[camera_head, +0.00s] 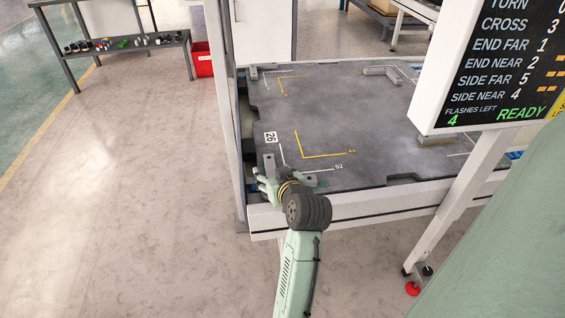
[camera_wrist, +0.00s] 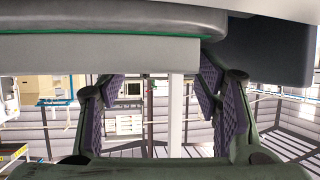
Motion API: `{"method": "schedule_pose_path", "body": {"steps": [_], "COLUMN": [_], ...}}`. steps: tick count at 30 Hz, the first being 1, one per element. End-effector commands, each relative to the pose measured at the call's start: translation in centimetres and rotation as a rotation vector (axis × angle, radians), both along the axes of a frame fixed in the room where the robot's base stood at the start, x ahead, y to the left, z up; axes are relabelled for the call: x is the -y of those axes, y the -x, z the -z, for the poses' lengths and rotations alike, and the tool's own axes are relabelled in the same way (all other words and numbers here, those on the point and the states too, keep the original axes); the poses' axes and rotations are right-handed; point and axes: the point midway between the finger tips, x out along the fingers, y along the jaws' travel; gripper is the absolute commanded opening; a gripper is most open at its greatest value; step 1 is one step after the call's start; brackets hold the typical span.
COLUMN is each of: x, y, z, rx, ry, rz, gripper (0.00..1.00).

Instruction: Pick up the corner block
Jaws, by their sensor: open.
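A grey L-shaped corner block (camera_head: 269,163) is at the near left corner of the dark plate, partly hidden by my gripper; another part of it shows to the right of my wrist. My gripper (camera_head: 270,184) is at this block, by the plate's near left edge. In the wrist view, my gripper (camera_wrist: 160,98) has its purple-padded fingers spread apart, with only background between them. A grey bar (camera_wrist: 100,54) crosses above the left finger; I cannot tell if it is the block. No contact can be made out.
The dark plate (camera_head: 350,115) carries yellow and white corner marks. More grey blocks lie at its far side (camera_head: 380,71) and right side (camera_head: 436,140). A white frame post (camera_head: 222,90) stands left of it. A sign panel (camera_head: 490,70) hides the right. The plate's middle is clear.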

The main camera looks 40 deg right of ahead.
Motion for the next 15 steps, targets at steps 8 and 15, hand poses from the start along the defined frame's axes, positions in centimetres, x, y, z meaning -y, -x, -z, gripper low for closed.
{"method": "schedule_pose_path", "body": {"steps": [8,15], "x": [0.23,0.29], "y": [-0.49,-0.43], "z": [0.43,0.41], "rx": [-0.003,-0.003], "ry": [0.000,-0.001], "rz": [0.002,0.003], "gripper": [0.57,0.44]}}
